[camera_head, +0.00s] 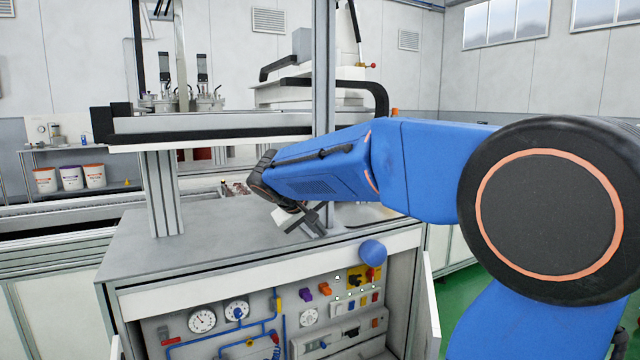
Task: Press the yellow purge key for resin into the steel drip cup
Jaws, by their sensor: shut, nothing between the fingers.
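My gripper (316,228) is shut and empty, low over the grey bench top at the front of the machine. The blue arm reaches in from the right. I cannot pick out the yellow purge key for certain. A yellow plate (348,284) with dark and red controls sits on the panel below the bench, below and right of my gripper. I cannot make out the steel drip cup; my arm hides part of the bench top.
A metal post (325,90) rises behind my gripper. A black-edged gantry beam (215,131) crosses above the bench top (220,228). The open front panel holds gauges (202,320) and blue pipes. Several white buckets (71,178) stand far left. The bench's left part is clear.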

